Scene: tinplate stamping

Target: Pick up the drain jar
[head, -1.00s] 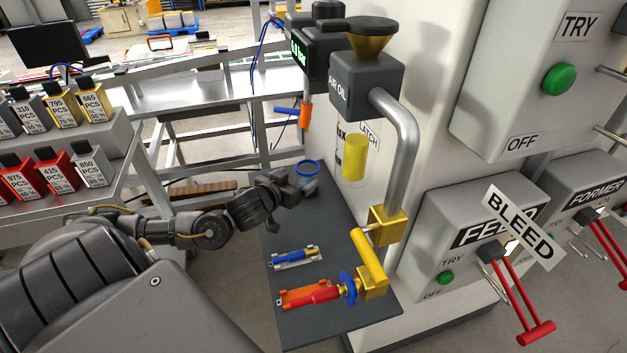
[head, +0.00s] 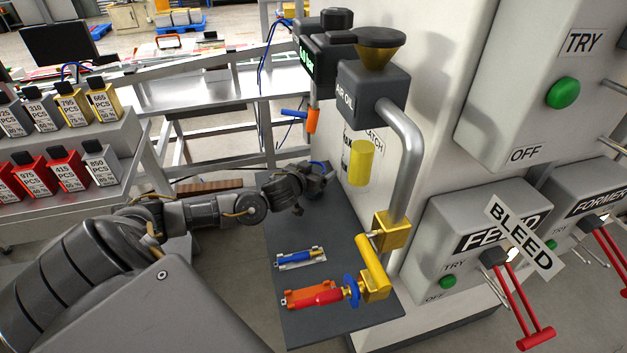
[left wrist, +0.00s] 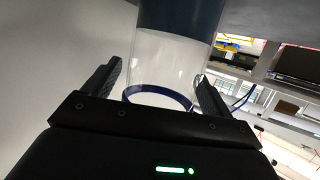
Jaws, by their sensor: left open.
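The drain jar is a clear cylinder with blue bands. In the head view it is mostly hidden behind my left gripper (head: 322,180), with a bit of its blue rim (head: 317,164) showing at the back of the dark shelf. In the left wrist view the jar's clear wall (left wrist: 168,62) lies between the two fingers of my left gripper (left wrist: 160,82), which are open on either side of it. A small gap seems to remain at the fingers, but contact is hard to tell. My right gripper is not in view.
The grey air oil pipe (head: 412,150) and yellow cylinder (head: 361,163) stand to the right.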

